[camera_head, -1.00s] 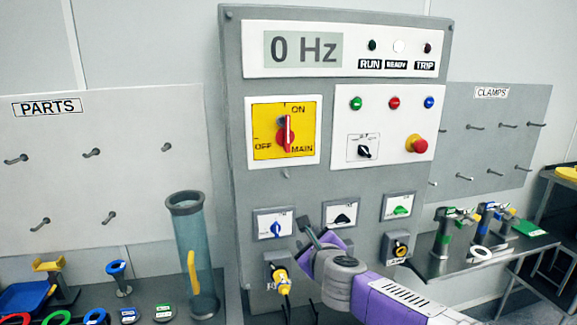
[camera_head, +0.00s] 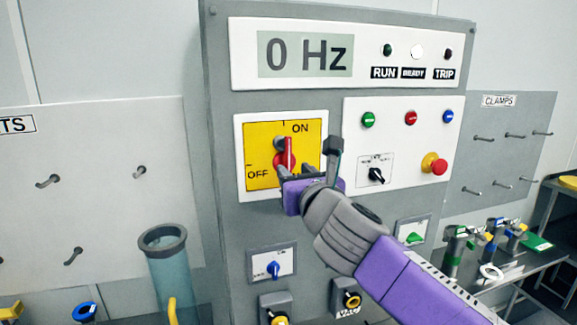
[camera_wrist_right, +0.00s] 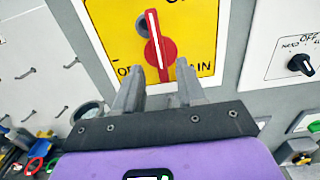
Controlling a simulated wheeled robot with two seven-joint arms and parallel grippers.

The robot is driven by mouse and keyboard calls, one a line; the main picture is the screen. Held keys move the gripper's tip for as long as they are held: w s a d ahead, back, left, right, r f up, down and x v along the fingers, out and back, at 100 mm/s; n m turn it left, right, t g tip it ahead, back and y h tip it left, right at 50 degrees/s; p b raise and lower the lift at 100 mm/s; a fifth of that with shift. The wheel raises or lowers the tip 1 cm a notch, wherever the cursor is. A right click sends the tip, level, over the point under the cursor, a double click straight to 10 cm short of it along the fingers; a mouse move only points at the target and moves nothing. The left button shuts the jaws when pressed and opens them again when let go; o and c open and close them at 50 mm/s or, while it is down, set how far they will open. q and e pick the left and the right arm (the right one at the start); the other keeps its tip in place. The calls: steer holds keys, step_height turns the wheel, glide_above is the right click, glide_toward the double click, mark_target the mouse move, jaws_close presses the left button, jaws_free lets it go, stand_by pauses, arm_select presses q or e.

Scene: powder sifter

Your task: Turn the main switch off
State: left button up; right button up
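The main switch is a red rotary handle (camera_head: 287,153) on a yellow plate (camera_head: 258,132), marked ON at the top and OFF at the lower left. The handle stands upright, with its upper end toward ON. My right gripper (camera_head: 295,172) is at the lower part of the plate, just below the handle's knob. In the right wrist view the two fingers (camera_wrist_right: 157,68) are apart, one on each side of the red handle's lower end (camera_wrist_right: 161,60), with gaps showing. Whether a finger touches the handle cannot be told. My left gripper is not in view.
The display (camera_head: 305,54) reads 0 Hz. To the right are a black selector (camera_head: 377,175), a red emergency button (camera_head: 438,166) and several small push buttons. A clear tube (camera_head: 172,270) stands at lower left.

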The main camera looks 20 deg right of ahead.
mark_target(289, 166)
steer(key=shift+w, duration=2.15)
jaws_close()
